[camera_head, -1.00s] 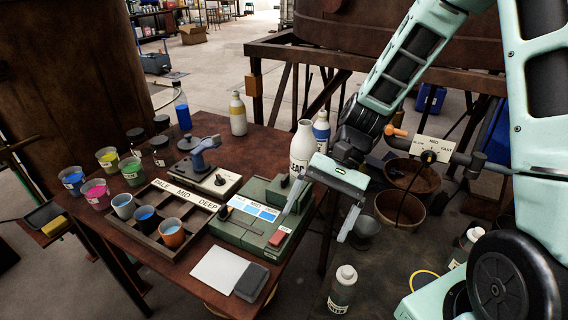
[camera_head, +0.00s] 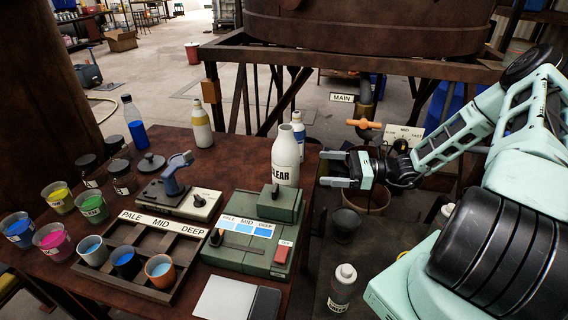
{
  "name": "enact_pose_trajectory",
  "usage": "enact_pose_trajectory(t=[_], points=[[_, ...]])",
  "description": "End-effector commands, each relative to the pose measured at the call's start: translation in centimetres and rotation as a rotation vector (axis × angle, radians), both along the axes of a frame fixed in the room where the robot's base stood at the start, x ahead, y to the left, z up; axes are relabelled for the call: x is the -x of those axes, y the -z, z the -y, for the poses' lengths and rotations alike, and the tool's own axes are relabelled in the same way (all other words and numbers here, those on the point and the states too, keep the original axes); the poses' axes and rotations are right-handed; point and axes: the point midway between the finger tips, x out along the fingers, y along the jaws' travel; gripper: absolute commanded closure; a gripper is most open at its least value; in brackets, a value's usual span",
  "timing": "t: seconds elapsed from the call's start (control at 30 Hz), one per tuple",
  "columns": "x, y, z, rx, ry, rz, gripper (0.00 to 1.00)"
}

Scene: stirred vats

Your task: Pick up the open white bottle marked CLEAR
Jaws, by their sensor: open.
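The open white bottle marked CLEAR (camera_head: 285,158) stands upright at the right edge of the brown table, behind the green box. Its lower part is partly hidden by that box. My gripper (camera_head: 325,168) is to the right of the bottle at about its mid height, pointing left. Its two fingers are spread apart with nothing between them. A gap shows between the fingertips and the bottle.
A white bottle with a blue label (camera_head: 298,131) stands close behind the CLEAR bottle. The green box (camera_head: 245,258) with a switch sits in front. A wooden tray (camera_head: 181,236) holds cups. A valve (camera_head: 364,124) and pipe are behind my gripper.

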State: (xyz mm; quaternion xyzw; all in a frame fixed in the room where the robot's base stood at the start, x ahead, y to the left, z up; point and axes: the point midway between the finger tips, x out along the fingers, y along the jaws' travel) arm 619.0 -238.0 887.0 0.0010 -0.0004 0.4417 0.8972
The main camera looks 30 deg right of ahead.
Motion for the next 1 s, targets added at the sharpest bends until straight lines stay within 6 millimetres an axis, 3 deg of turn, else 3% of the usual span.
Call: enact_pose_trajectory(t=[0.3,0.67,1.0], points=[[-3.9,-0.2,-5.3,-0.001,-0.005,0.000,0.06],[-5.6,-0.2,-7.3,0.001,-0.004,0.000,0.06],[-8.5,-0.3,-10.6,0.001,-0.004,0.000,0.06]])
